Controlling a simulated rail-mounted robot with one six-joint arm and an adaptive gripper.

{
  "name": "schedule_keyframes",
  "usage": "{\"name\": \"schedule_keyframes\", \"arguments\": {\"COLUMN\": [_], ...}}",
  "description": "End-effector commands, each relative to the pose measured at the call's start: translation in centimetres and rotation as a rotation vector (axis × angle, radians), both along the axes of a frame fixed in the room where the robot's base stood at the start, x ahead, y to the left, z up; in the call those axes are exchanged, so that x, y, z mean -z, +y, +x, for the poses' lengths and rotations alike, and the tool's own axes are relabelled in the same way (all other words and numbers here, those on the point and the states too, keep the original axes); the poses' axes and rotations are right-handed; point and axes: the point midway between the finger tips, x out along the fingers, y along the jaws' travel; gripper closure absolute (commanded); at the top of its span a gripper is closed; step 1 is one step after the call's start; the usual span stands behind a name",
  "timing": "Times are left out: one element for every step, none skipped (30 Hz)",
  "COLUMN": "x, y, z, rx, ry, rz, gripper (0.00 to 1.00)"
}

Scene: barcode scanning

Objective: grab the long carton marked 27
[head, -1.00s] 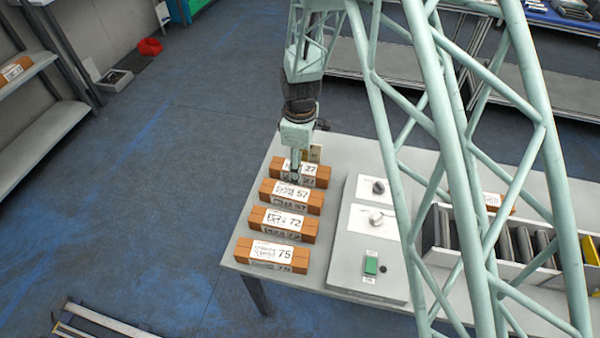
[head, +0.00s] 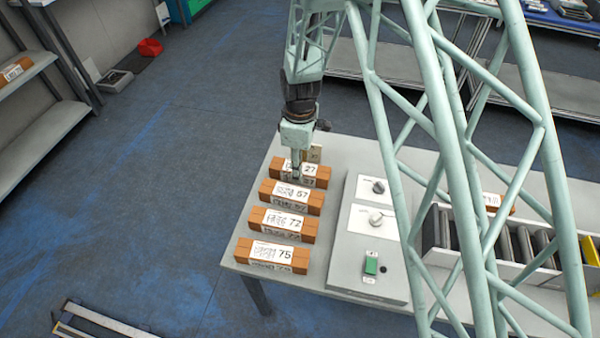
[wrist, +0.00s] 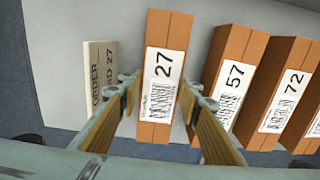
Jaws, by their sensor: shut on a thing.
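The long carton marked 27 (head: 317,175) is brown with a white label and lies at the far end of a row of cartons on the table. It also shows in the wrist view (wrist: 167,32), lying between my gripper's two fingers. My gripper (head: 296,177) points down at this carton and is shut on it; in the wrist view the fingers (wrist: 160,108) stand along its two long sides. The finger hides part of the label in the head view. The carton appears to rest on the table.
Cartons marked 57 (head: 290,196), 72 (head: 282,224) and 75 (head: 271,254) lie in line nearby. An upright order card (wrist: 100,72) stands beside carton 27. A panel with knobs and a green button (head: 371,265) is to the right, then a conveyor (head: 508,246).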

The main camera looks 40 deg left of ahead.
Motion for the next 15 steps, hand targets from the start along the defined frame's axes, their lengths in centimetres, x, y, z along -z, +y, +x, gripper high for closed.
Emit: {"name": "schedule_keyframes", "arguments": {"x": [0.0,0.0,0.0,0.0,0.0,-0.1,-0.1,-0.1,-0.2,-0.3,-0.4,-0.6,-0.7,-0.9,-1.2], "y": [0.0,0.0,0.0,0.0,0.0,0.0,0.0,0.0,0.0,0.0,0.0,0.0,0.0,0.0,0.1], "z": [0.0,0.0,0.0,0.0,0.0,0.0,0.0,0.0,0.0,0.0,0.0,0.0,0.0,0.0,0.0], "rx": [0.000,0.000,0.000,0.000,0.000,0.000,0.000,0.000,0.000,0.000,0.000,0.000,0.000,0.000,0.000], "ry": [0.000,0.000,0.000,0.000,0.000,-0.001,-0.001,-0.001,-0.001,-0.001,-0.001,-0.001,-0.001,-0.001,-0.001], "rz": [0.000,0.000,0.000,0.000,0.000,0.000,0.000,0.000,0.000,0.000,0.000,0.000,0.000,0.001,0.001], "gripper": [0.86,0.86,0.86,0.86,0.86,0.86,0.86,0.86,0.86,0.86,0.86,0.86,0.86,0.86,0.86]}}
